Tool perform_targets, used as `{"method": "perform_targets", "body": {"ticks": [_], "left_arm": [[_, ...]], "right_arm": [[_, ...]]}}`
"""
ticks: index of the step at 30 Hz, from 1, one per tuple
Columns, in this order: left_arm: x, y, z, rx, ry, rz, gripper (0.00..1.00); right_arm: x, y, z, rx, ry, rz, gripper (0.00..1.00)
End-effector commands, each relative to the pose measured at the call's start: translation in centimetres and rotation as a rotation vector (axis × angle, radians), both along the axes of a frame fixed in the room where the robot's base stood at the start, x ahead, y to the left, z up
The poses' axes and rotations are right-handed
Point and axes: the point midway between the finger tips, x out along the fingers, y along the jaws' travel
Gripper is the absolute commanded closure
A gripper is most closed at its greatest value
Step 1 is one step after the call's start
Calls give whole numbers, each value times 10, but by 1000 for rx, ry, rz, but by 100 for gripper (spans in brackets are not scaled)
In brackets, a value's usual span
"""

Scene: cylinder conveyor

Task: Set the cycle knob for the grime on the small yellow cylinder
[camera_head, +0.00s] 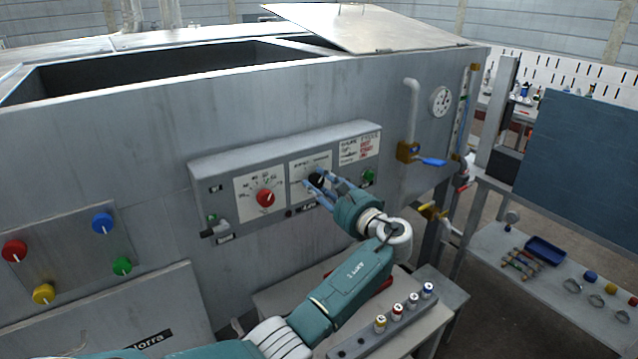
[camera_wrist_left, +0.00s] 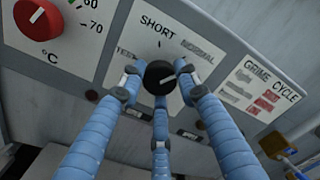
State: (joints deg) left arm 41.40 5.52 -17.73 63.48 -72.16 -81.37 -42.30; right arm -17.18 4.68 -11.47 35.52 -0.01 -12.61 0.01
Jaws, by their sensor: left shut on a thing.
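The black cycle knob (camera_wrist_left: 158,77) sits on a white dial plate marked SHORT at the top and NORMAL at the right. The left label is hard to read. The knob's white line slants towards the right. My left gripper (camera_head: 316,182) is shut on the knob, its blue fingers around it in the left wrist view (camera_wrist_left: 155,85). The grime cycle chart (camera_head: 359,148) is right of the dial; its rows are blurred. The small yellow cylinder (camera_head: 380,323) stands in a grey rack with several other capped cylinders. Its grime cannot be made out. My right gripper is not in view.
A red temperature knob (camera_head: 265,198) is left of the cycle knob. A green button (camera_head: 368,177) is at the panel's right. A blue-handled valve (camera_head: 430,161) is further right. Several coloured knobs sit on the left panel (camera_head: 70,250).

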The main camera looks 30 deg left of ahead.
Motion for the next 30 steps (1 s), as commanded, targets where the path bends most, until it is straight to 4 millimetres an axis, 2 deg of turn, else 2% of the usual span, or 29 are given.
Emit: {"method": "perform_targets", "body": {"ticks": [6,7,9,20,25,30], "left_arm": [[3,-3,2,2,-3,-11,94],[3,-3,2,2,-3,-11,64],[3,-3,1,1,-3,-10,50],[0,-5,-1,-2,0,-6,49],[-8,-27,-1,-2,-1,-9,49],[-21,-63,-1,-3,-1,-10,49]], "right_arm": [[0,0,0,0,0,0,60],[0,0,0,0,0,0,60],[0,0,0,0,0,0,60],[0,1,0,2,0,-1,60],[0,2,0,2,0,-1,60],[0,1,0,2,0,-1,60]]}}
